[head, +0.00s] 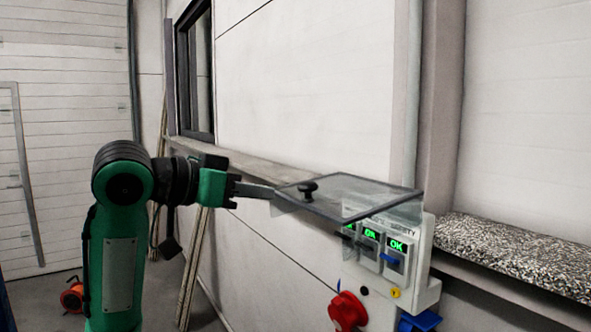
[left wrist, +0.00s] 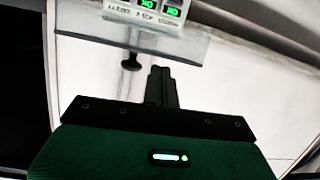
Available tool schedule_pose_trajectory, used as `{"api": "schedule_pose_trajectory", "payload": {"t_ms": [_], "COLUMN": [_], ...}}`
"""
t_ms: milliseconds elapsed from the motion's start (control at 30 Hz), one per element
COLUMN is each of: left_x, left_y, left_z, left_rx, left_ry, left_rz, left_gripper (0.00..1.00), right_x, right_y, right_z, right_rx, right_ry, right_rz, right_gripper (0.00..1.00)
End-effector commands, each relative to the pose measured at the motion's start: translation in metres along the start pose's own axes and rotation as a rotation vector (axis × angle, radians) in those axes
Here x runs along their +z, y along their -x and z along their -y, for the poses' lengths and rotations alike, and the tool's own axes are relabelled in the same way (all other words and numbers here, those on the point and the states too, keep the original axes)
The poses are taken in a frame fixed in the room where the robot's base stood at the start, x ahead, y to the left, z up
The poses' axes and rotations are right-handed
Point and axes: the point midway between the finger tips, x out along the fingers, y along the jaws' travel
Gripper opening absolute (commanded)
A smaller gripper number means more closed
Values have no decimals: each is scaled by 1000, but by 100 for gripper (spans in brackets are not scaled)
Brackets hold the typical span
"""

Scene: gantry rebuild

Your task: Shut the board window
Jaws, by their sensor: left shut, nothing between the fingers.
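The board (head: 422,265) is a pale box on the wall with green "OK" displays, a red socket and blue switches. Its clear window (head: 350,197) stands raised, sticking out toward the left above the displays, with a black knob (head: 307,188) on it. My left gripper (head: 272,192) is shut and empty, its fingertips at the window's left edge near the knob; whether they touch is unclear. In the left wrist view the shut fingers (left wrist: 160,85) point at the clear window (left wrist: 180,45), beside the knob (left wrist: 131,62). The board's displays (left wrist: 150,8) show at the top. My right gripper is out of view.
A ledge (head: 255,163) runs along the white wall behind my left arm. A speckled slab (head: 515,255) lies on the ledge at right. Long poles (head: 193,262) lean below the ledge, and an orange reel (head: 73,297) sits on the floor at left.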

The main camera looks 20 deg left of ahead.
Motion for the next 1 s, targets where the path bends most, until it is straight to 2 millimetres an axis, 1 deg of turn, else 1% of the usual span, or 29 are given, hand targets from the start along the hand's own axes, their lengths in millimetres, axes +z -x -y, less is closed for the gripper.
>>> {"api": "schedule_pose_trajectory", "payload": {"t_ms": [33,100,200,333,433,567,667,1000], "left_x": [-18,-36,-54,-66,-69,-72,-75,-82], "left_y": [16,35,57,74,75,64,46,-26], "left_z": [-6,-16,-27,-35,-38,-39,-40,-44], "left_rx": [5,18,31,43,46,48,50,50], "left_ry": [-21,-43,-68,-86,-90,-90,-89,-87], "left_rz": [-25,-48,-70,-86,-89,-86,-86,-85], "left_gripper": [0,0,0,0,0,0,0,0], "right_x": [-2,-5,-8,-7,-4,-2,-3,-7], "right_y": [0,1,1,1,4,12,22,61], "right_z": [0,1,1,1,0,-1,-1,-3], "right_rx": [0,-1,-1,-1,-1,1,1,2], "right_ry": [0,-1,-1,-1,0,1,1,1], "right_rz": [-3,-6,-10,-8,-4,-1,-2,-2], "right_gripper": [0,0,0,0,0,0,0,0]}}
